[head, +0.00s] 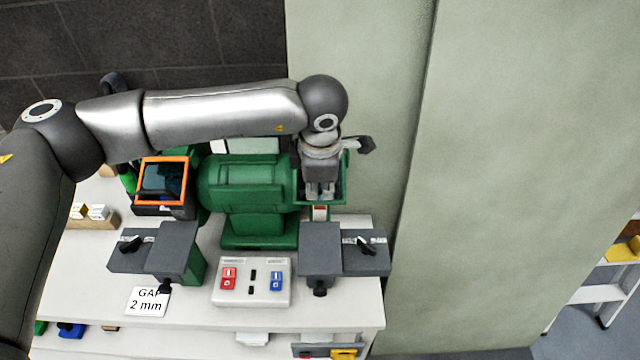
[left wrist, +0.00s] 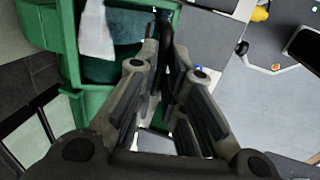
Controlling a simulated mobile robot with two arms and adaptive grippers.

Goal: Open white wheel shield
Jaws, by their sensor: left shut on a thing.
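The green grinder (head: 240,185) stands on the white bench. My left gripper (head: 320,192) reaches down from above at the grinder's right-hand wheel housing (head: 341,172). In the left wrist view its fingers (left wrist: 168,85) are close together around a thin dark part, which looks like the edge of the white wheel shield. Most of that part is hidden by the fingers. A whitish surface (left wrist: 97,28), perhaps the white wheel, shows inside the green housing (left wrist: 63,60). My right gripper is in neither view.
An orange-framed shield (head: 162,181) covers the left-hand wheel. Grey tool rests (head: 320,250) (head: 178,252) stand in front, with a red-and-blue button box (head: 251,283) between them and a gap sign (head: 148,301). A pale green wall panel (head: 365,60) stands close on the right.

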